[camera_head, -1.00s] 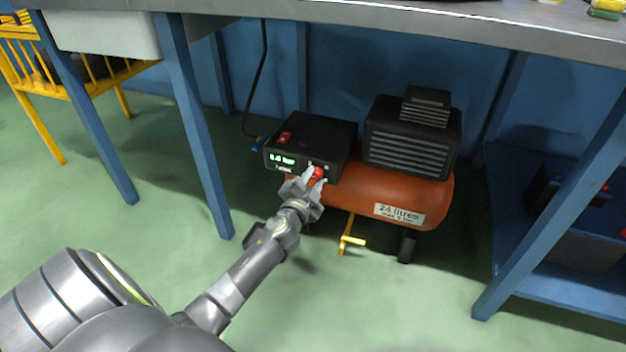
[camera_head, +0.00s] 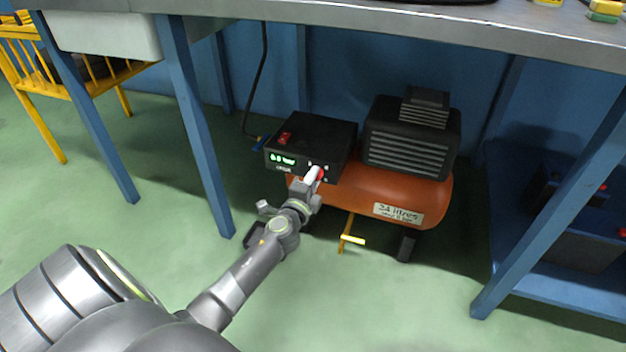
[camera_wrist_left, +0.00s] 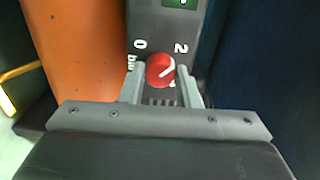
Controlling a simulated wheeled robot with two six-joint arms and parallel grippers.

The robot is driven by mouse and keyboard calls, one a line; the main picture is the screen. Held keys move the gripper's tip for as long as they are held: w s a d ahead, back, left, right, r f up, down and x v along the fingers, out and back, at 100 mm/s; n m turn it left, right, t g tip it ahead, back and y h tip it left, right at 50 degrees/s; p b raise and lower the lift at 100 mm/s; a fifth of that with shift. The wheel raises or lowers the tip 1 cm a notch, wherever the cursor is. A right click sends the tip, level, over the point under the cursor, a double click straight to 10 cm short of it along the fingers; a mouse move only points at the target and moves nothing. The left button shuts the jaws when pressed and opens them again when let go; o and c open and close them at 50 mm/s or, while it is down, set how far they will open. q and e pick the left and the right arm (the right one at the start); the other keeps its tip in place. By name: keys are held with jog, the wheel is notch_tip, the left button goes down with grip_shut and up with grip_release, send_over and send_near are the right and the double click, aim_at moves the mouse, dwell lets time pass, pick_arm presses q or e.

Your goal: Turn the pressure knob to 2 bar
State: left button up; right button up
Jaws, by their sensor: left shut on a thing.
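The red pressure knob (camera_head: 320,174) is on the front of the black control box (camera_head: 312,131). It also shows in the left wrist view (camera_wrist_left: 160,70), where a white line on it points to the upper right, roughly toward the printed 2. A 0 is printed at its upper left. My left gripper (camera_head: 314,177) is shut on the knob, one finger on each side in the left wrist view (camera_wrist_left: 161,82). The green display (camera_head: 283,160) is lit; its digits are too small to read surely. My right gripper is not in view.
The box sits on an orange tank (camera_head: 390,195) with a black motor (camera_head: 412,135), under a grey workbench (camera_head: 400,22). Blue bench legs (camera_head: 200,130) stand at left and right. Green floor in front is clear.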

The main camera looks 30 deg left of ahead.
pick_arm(q)
jog(key=shift+f, duration=0.1)
dwell(0.3)
jog(key=o, duration=1)
jog(key=shift+c, duration=0.2)
jog(key=v, duration=1.7)
jog(key=shift+s, duration=0.25)
